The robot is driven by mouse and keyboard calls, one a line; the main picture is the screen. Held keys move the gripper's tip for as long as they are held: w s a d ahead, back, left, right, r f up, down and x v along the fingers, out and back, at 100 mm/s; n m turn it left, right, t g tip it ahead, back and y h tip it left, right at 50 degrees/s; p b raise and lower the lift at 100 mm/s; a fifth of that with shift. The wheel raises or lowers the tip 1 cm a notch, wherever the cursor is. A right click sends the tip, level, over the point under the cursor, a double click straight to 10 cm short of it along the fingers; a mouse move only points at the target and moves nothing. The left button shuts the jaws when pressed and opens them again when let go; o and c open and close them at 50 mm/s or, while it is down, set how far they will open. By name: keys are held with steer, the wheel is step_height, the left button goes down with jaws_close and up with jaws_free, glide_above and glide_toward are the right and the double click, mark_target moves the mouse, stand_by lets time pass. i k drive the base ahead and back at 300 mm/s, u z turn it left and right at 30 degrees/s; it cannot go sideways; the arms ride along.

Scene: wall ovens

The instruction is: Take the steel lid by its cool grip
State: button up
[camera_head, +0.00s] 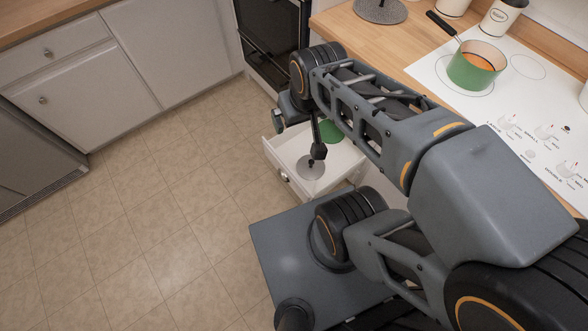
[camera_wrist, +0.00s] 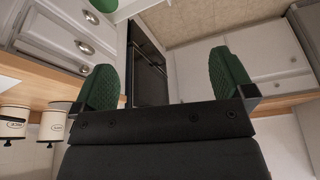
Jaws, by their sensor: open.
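A grey round lid (camera_head: 310,168), which looks like the steel lid, lies in the open white drawer (camera_head: 345,170). A small dark grip shows near its middle, partly behind a dark part of my arm. A green lid (camera_head: 331,131) lies behind it in the same drawer. My gripper (camera_wrist: 162,62) is open and empty, with its green pads wide apart in the wrist view. In the head view it is mostly hidden by my wrist, at the left of the drawer and apart from the grey lid. The grey lid does not show in the wrist view.
A green pot (camera_head: 473,70) with a black handle stands on the white hob (camera_head: 450,95). A grey disc (camera_head: 380,11) lies on the wooden counter (camera_head: 352,32). A dark oven (camera_head: 270,40) is behind my arm. The tiled floor (camera_head: 160,220) on the left is clear.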

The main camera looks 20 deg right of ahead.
mark_target(309, 169)
steer(key=u, duration=1.75)
steer(key=k, duration=0.65)
steer(key=z, duration=1.45)
steer(key=i, duration=0.5)
